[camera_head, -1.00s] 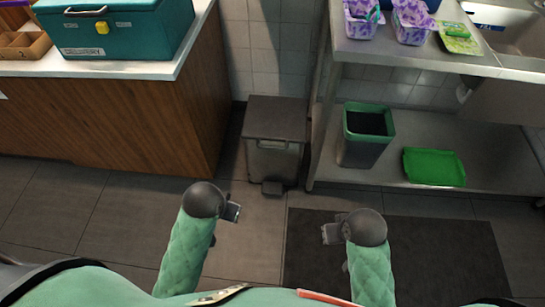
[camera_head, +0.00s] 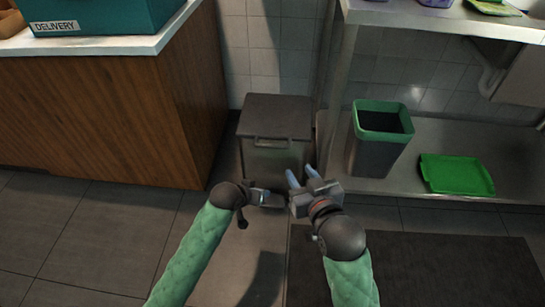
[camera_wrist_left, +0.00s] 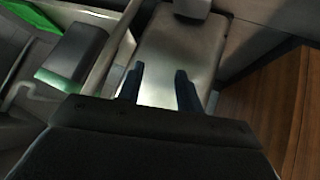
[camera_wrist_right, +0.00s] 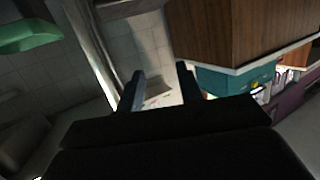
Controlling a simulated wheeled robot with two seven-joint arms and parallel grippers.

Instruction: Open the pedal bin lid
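The grey pedal bin (camera_head: 275,118) stands on the floor between the wooden counter and the steel shelf, with its dark lid down and a handle on its front. Its front also shows in the left wrist view (camera_wrist_left: 180,55). My left gripper (camera_head: 268,197) is in front of the bin's lower front, and its fingers (camera_wrist_left: 158,88) are apart with nothing between them. My right gripper (camera_head: 300,178) is beside it, in front of the bin's right side, fingers apart and empty. The pedal is hidden behind my grippers in the head view.
A wooden counter (camera_head: 110,120) with a teal delivery box (camera_head: 100,18) is at the left. At the right, a steel shelf (camera_head: 440,145) holds a green-rimmed bin (camera_head: 382,107) and a green tray (camera_head: 456,174). A dark mat (camera_head: 430,268) lies on the floor.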

